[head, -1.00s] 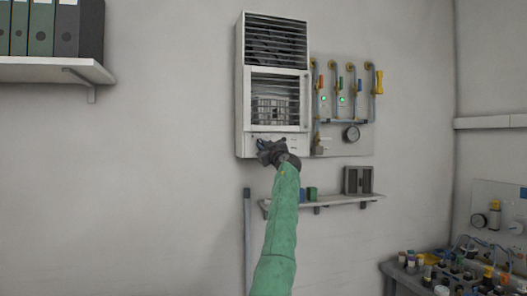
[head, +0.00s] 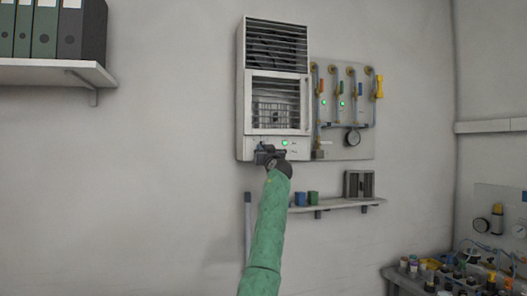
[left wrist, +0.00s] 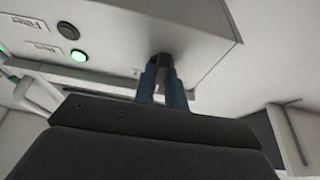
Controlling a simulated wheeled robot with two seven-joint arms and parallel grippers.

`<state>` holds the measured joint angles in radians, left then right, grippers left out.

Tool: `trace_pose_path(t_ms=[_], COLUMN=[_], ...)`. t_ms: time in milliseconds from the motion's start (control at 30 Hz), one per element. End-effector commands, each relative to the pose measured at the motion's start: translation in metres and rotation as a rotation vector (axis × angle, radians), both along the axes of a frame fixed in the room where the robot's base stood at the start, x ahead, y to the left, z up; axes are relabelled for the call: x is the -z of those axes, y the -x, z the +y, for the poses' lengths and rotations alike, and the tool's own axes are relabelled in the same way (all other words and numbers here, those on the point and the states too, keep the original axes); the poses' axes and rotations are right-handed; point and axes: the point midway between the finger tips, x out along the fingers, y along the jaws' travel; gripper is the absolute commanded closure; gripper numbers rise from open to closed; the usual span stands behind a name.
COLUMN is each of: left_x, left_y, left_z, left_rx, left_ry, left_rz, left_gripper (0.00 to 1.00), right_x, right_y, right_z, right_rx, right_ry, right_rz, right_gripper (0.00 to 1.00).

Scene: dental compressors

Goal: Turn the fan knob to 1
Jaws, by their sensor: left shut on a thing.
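The fan unit (head: 276,90) is a white wall box with dark grilles and a control strip along its bottom. Its knob (left wrist: 163,61) is small and dark and shows in the left wrist view near the panel's edge. My left gripper (head: 266,150) is at the control strip in the head view. In the left wrist view its blue fingers (left wrist: 164,80) are shut on the knob, one on each side. The knob's marks and setting cannot be read. A green lit button (left wrist: 79,56) sits on the same panel, beside a dark button (left wrist: 68,31). My right gripper is not in view.
A small wall shelf (head: 340,203) with blocks is below. A binder shelf (head: 50,72) is at upper left. A cluttered bench is at lower right.

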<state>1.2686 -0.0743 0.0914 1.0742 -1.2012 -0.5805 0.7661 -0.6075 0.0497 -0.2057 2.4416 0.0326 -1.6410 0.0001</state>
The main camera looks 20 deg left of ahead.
Motion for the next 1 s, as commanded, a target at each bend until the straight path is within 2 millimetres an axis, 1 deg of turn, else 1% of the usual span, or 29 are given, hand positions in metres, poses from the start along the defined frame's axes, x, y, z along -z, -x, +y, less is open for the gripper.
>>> trace_pose_path(t_ms=[500, 533, 633, 900, 1000], left_x=[-0.0019, -0.0019, -0.0017, -0.0006, 0.0023], left_y=[0.0006, 0.0006, 0.0005, 0.0005, 0.0036], left_z=[0.0, 0.0, 0.0001, -0.0001, -0.0027], left_rx=[0.0, 0.0, 0.0, 0.0, 0.0], left_ry=[-0.019, -0.018, -0.018, -0.018, -0.018], left_rz=[0.01, 0.01, 0.01, 0.011, 0.011], left_gripper=[1.0, 0.85, 0.66, 0.65, 0.65], right_x=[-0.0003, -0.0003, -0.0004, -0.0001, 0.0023], right_y=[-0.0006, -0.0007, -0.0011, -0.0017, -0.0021], right_z=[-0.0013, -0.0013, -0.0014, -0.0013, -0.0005], right_rx=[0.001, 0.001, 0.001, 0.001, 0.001], right_ry=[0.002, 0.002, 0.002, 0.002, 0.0], right_rz=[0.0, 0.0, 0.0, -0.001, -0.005], right_gripper=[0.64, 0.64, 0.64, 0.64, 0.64])
